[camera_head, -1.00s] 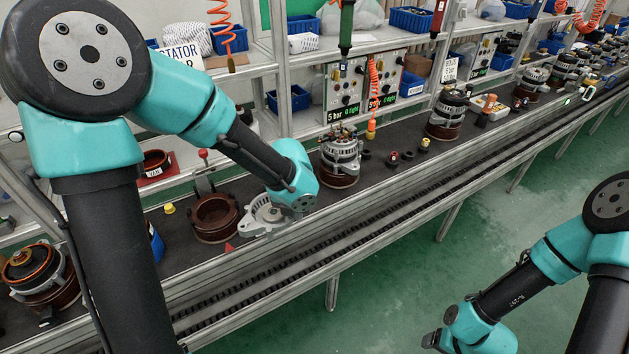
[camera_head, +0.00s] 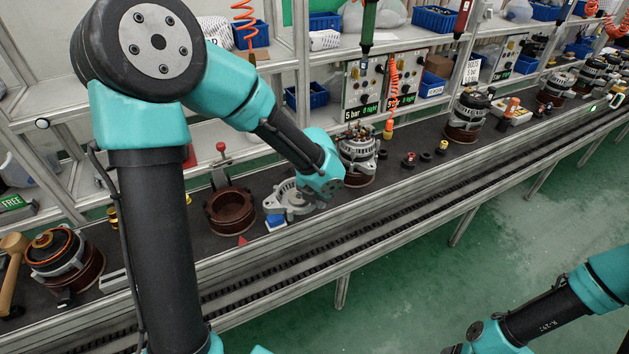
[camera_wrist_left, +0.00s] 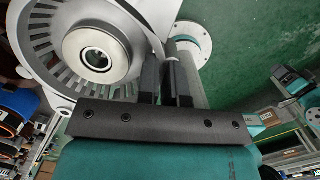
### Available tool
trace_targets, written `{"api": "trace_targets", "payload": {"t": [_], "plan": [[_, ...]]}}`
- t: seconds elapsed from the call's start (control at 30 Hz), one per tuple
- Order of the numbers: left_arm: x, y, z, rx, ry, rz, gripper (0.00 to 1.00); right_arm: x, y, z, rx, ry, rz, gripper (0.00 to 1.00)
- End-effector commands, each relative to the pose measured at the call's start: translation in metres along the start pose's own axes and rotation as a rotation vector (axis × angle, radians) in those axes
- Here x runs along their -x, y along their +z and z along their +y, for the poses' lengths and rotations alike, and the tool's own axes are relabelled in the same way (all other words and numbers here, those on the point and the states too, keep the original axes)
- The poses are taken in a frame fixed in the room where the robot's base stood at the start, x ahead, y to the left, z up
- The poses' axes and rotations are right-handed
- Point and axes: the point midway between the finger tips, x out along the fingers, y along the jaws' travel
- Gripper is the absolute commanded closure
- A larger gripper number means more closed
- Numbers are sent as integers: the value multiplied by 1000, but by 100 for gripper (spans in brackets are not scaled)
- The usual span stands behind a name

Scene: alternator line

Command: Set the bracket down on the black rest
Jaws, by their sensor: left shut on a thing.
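The bracket (camera_head: 292,198) is a silver-grey, openwork casting in the head view, just right of a brown ring. The left wrist view shows the bracket (camera_wrist_left: 50,45) close up, with slots around a round hub. My left gripper (camera_wrist_left: 172,85) is shut on its edge; in the head view the teal wrist hides the fingers. The bracket appears held over the dark bench top, its clearance unclear. I cannot pick out the black rest; the bracket or wrist may cover it. My right arm enters at the lower right, its fingers outside the picture.
An assembled alternator (camera_head: 358,155) stands close on the right. Small dark parts (camera_head: 409,160) lie beyond. A metal rail (camera_head: 330,225) runs along the bench front.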

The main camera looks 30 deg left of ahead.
Motion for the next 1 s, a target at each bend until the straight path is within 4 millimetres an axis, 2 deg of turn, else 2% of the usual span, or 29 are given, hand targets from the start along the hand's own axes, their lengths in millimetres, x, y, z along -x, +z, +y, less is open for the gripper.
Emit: {"api": "trace_targets", "payload": {"t": [0.1,0.5,0.7,1.0], "plan": [[-5,20,12,3,0,-2,100,0,0,0,0,0,0,28],[-19,81,50,2,0,-3,100,0,0,0,0,0,0,28],[-22,93,57,0,0,-2,100,0,0,0,0,0,0,28],[-21,94,57,-1,0,-3,100,0,0,0,0,0,0,28]]}}
